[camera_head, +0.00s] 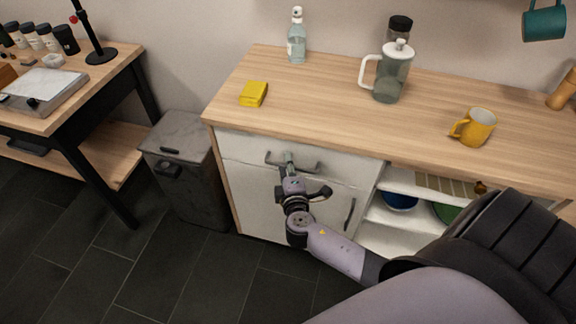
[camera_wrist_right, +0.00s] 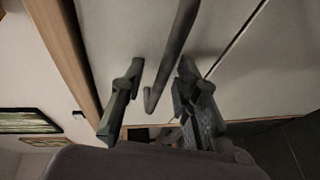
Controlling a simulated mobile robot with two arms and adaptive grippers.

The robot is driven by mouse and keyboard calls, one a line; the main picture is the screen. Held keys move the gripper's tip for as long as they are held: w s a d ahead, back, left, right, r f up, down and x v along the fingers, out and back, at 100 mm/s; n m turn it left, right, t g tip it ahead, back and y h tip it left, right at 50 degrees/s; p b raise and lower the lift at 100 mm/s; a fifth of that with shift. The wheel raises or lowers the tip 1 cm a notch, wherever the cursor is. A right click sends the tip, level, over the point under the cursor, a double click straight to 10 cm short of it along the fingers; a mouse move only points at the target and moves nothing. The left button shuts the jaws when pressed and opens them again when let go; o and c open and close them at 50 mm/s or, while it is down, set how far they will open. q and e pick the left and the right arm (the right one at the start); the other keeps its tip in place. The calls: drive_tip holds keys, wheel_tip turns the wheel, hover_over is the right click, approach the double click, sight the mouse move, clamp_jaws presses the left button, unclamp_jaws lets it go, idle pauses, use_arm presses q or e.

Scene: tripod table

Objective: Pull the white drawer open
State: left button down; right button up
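The white drawer (camera_head: 238,147) is at the top left of the wooden-topped cabinet, and its front looks flush with the cabinet. Its grey bar handle (camera_head: 309,168) runs across the front. My right gripper (camera_head: 289,158) is at the middle of the handle, covering part of it. In the right wrist view, the handle (camera_wrist_right: 174,50) passes between the two fingers of my right gripper (camera_wrist_right: 160,75). The fingers are apart, with a gap visible on both sides of the bar. My left gripper is not in view.
A white door with a dark handle (camera_head: 349,213) is below the drawer. A grey bin (camera_head: 187,165) stands left of the cabinet. Dark floor lies in front.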

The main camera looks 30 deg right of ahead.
clamp_jaws()
idle(0.3)
idle(0.6)
